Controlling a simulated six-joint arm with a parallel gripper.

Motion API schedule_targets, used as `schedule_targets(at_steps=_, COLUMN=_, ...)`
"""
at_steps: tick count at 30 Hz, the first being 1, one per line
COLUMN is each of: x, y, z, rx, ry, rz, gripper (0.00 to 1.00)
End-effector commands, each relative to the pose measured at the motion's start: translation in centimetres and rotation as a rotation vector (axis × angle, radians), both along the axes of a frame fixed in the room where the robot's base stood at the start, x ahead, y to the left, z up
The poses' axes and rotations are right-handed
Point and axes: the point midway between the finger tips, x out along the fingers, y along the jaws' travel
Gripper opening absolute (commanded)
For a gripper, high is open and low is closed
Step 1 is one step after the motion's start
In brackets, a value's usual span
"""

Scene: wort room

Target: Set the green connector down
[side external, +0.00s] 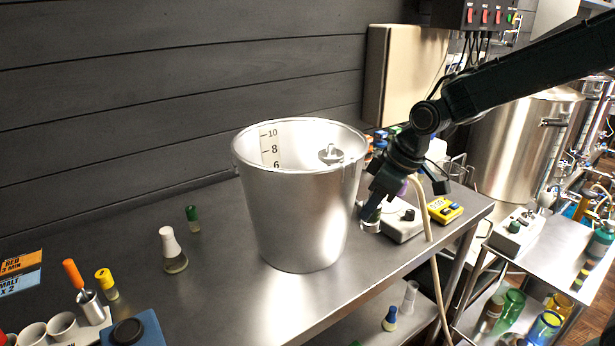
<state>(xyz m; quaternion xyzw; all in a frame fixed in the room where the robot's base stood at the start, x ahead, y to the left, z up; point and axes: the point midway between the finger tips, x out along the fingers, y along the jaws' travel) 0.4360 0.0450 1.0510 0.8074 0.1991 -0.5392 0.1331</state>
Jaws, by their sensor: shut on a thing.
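My gripper (372,208) points steeply down at the right of the big steel bucket, low over the bench. It is shut on the green connector (374,214), of which only a small dark greenish part shows between and below the fingers. Its lower end is just over or in a small metal cup (371,226); I cannot tell whether they touch. A separate small green-topped piece (192,216) stands upright on the bench left of the bucket, well apart from my gripper.
The steel bucket (300,215) fills the bench's middle. A white device (402,226) and a yellow meter (444,209) sit by my gripper. A pale hose (424,207) hangs over the front edge. A white-topped flask (172,250) stands left; the bench (215,290) is clear in front of it.

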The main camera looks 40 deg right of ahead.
Motion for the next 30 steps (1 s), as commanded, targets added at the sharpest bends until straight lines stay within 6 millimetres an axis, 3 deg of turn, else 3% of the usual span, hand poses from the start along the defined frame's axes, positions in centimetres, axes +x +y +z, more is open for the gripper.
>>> schedule_targets(at_steps=1, x=-0.9, y=1.4, z=0.5, rx=0.001, ry=-0.003, rz=0.044, gripper=0.07)
schedule_targets(at_steps=6, x=-3.5, y=4.4, z=1.3, rx=0.000, ry=-0.001, rz=0.152, gripper=0.07)
schedule_targets(at_steps=18, x=-8.4, y=8.9, z=2.6, rx=0.001, ry=-0.002, rz=0.339, gripper=0.07)
schedule_targets(at_steps=30, x=-5.4, y=11.9, z=4.0, rx=0.011, ry=0.001, rz=0.383, gripper=0.07)
